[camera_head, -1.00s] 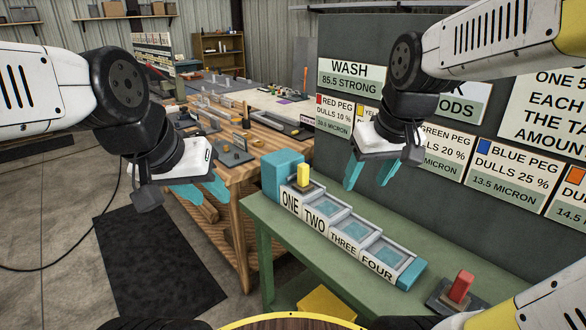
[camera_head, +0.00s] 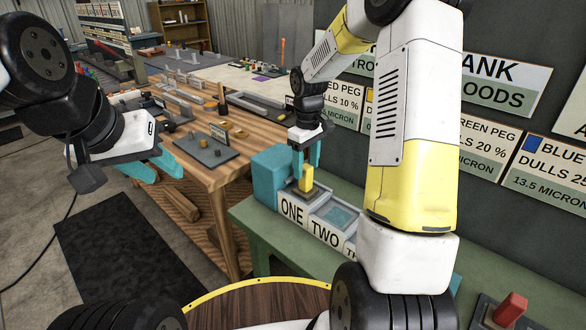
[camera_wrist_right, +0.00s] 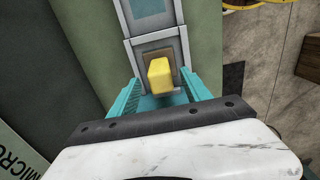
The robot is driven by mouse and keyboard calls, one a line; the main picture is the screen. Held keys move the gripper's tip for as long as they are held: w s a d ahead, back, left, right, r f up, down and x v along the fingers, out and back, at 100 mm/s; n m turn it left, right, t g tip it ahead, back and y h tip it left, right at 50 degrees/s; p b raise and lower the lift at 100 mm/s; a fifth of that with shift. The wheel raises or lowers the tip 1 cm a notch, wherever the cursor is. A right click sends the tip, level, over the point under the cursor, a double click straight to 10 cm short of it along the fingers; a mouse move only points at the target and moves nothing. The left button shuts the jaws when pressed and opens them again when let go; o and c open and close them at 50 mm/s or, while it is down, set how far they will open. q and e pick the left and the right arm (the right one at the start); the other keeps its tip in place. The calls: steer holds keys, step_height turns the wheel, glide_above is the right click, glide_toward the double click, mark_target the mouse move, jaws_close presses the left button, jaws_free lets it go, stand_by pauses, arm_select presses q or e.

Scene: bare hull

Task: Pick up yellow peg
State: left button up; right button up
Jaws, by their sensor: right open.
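The yellow peg (camera_head: 306,178) stands upright in the compartment labelled ONE of the tray (camera_head: 292,210) on the green bench. In the right wrist view the peg (camera_wrist_right: 159,75) sits on a small brown base (camera_wrist_right: 174,58). My right gripper (camera_head: 306,164) is above the peg, pointing down. Its teal fingers are open, one on each side of the peg, with a gap visible on both sides in the right wrist view (camera_wrist_right: 158,88). My left gripper (camera_head: 163,165) is off to the left over the floor, beside the wooden table; whether its fingers are apart is unclear.
A teal block (camera_head: 268,176) stands at the tray's left end, close to my right gripper. A red peg (camera_head: 510,308) is at the lower right. A sign wall (camera_head: 345,150) rises behind the bench. The wooden table (camera_head: 215,178) holds several parts.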

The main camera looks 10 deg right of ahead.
mark_target(306, 181)
step_height(306, 181, down, 6)
steer(key=shift+f, duration=0.1)
jaws_close()
stand_by(0.4)
